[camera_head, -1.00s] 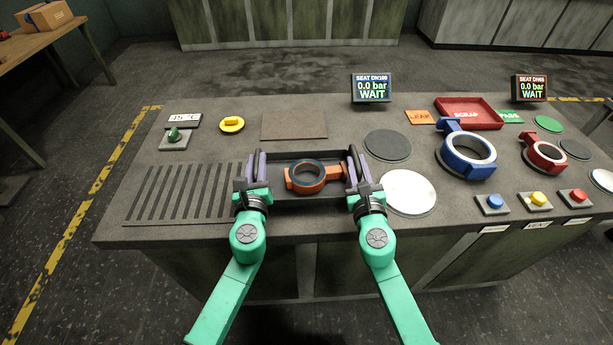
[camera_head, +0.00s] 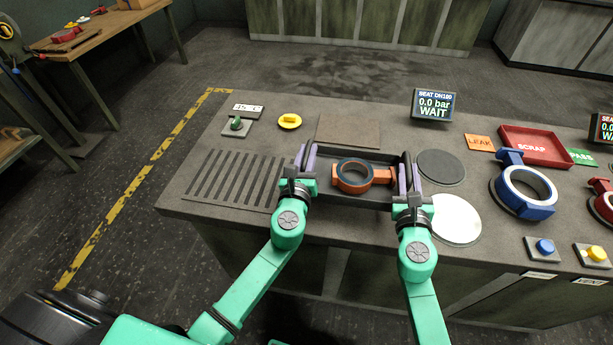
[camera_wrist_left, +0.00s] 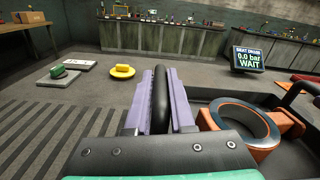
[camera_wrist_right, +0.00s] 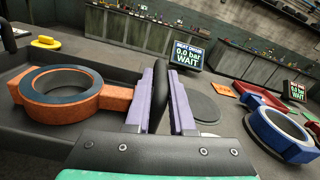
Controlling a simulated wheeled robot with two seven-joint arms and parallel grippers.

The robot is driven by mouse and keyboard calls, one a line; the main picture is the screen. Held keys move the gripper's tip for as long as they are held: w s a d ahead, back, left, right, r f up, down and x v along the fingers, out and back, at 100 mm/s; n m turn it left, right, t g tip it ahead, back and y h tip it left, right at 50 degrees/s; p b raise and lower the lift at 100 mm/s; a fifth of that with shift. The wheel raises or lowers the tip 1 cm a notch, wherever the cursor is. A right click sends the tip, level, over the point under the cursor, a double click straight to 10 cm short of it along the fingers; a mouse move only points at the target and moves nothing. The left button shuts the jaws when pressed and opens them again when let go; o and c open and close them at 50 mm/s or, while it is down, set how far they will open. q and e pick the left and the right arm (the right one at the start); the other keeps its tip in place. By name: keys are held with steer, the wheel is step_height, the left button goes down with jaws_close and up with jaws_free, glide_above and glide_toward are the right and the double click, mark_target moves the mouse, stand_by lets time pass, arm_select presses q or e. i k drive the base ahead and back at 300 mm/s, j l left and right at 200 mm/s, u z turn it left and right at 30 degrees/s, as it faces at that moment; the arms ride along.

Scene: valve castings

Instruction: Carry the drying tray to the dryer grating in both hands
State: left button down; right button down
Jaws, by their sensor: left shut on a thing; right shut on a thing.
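The drying tray (camera_head: 345,200) is a dark, shallow tray with an orange ring casting (camera_head: 354,177) lying in it. My left gripper (camera_head: 304,160) is shut on the tray's left handle (camera_wrist_left: 160,98). My right gripper (camera_head: 408,178) is shut on its right handle (camera_wrist_right: 158,98). The dryer grating (camera_head: 238,180) is the slotted area on the bench to the left of the tray. The tray's left end is close beside the grating. I cannot tell whether the tray touches the bench.
Behind the grating are a green knob (camera_head: 237,124), a 45 °C sign (camera_head: 247,110) and a yellow button (camera_head: 290,120). A brown mat (camera_head: 348,131) lies behind the tray. To the right are a dark disc (camera_head: 441,167), a pale disc (camera_head: 456,219) and a blue casting (camera_head: 526,192).

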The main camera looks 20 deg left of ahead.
mark_target(243, 176)
steer(key=j, duration=0.8)
steer(key=k+j, duration=0.1)
steer(key=j, duration=0.65)
